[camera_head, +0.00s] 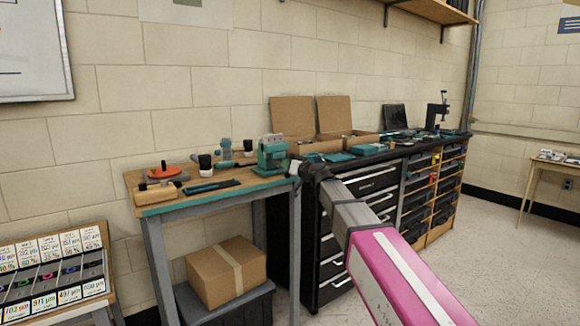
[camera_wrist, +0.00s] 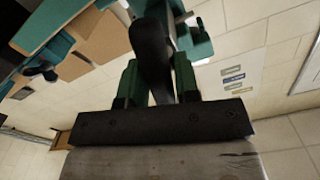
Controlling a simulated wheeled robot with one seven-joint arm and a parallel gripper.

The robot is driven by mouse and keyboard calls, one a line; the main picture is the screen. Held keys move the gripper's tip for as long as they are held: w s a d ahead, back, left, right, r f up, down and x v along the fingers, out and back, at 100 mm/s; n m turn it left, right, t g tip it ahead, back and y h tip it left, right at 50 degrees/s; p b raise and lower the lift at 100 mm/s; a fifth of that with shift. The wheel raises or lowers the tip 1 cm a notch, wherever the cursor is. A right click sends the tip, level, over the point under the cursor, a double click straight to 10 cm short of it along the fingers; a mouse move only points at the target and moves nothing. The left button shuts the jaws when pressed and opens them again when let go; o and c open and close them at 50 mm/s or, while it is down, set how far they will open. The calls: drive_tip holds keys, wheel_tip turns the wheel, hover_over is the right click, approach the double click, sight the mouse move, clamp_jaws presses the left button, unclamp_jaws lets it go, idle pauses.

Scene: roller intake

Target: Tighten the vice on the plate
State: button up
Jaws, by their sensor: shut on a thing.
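The teal vice (camera_head: 272,157) stands at the right end of the small workbench. My gripper (camera_head: 296,169) is at its right side, at the bench corner. In the wrist view, the green fingers of my gripper (camera_wrist: 156,72) are shut on a dark, rounded bar, which looks like the vice handle (camera_wrist: 151,42). Part of the teal vice body (camera_wrist: 194,42) shows just beyond the fingers. I cannot make out the plate or how the vice jaws sit; they are too small or hidden.
The small workbench (camera_head: 217,197) also carries an orange disc (camera_head: 165,171), dark cups and flat tools. A black drawer cabinet (camera_head: 332,227) with boxes on top stands close on the right. A cardboard box (camera_head: 226,275) sits below the bench.

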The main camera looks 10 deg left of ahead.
drive_tip(key=o, duration=0.8)
drive_tip(key=v, duration=1)
drive_tip(key=shift+s+d, duration=0.25)
drive_tip(key=shift+d, duration=0.05)
